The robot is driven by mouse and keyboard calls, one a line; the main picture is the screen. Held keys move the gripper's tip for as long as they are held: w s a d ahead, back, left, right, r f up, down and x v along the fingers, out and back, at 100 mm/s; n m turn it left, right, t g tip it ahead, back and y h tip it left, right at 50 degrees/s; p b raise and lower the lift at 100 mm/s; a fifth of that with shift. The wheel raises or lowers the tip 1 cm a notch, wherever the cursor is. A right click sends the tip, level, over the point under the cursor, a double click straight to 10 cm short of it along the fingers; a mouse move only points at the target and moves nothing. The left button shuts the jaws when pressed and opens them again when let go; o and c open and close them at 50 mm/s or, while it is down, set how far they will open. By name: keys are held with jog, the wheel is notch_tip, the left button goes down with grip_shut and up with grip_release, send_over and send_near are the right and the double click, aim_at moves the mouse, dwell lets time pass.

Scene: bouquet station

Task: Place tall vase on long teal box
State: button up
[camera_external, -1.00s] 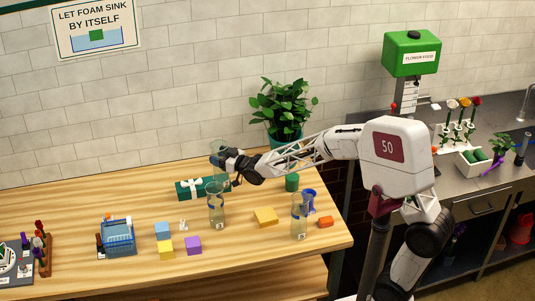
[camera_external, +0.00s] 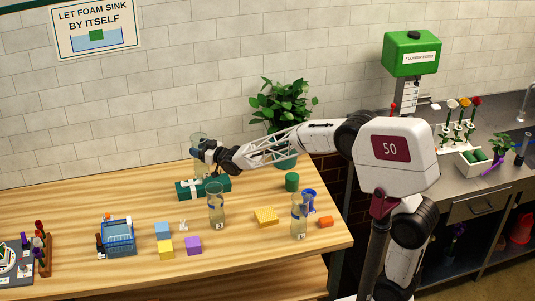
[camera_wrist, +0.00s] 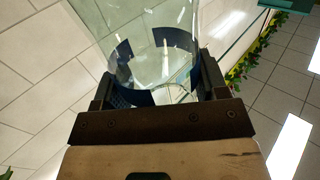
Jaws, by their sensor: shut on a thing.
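The tall vase (camera_external: 198,142) is clear glass and is held by my gripper (camera_external: 207,150) over the back of the wooden table. In the wrist view, the glass vase (camera_wrist: 135,30) lies between the two fingers of my gripper (camera_wrist: 158,82), which is shut on it. The long teal box (camera_external: 217,184) has a white ribbon and lies on the table just below the vase. The vase looks near upright above the left half of the box. Its lower end is partly hidden, and I cannot tell whether it touches the box.
Another clear vase (camera_external: 216,207) stands in front of the box, and a third glass vase (camera_external: 299,220) stands at the front right. A blue basket (camera_external: 118,238), small blocks (camera_external: 193,245), a green cylinder (camera_external: 292,182) and a potted plant (camera_external: 283,105) are around. The table's back left is clear.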

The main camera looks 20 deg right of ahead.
jog(key=shift+w+a, duration=0.1)
dwell(0.3)
jog(key=shift+f, duration=1.85)
jog(key=o, duration=1.7)
jog(key=shift+c, duration=0.2)
jog(key=v, duration=1.2)
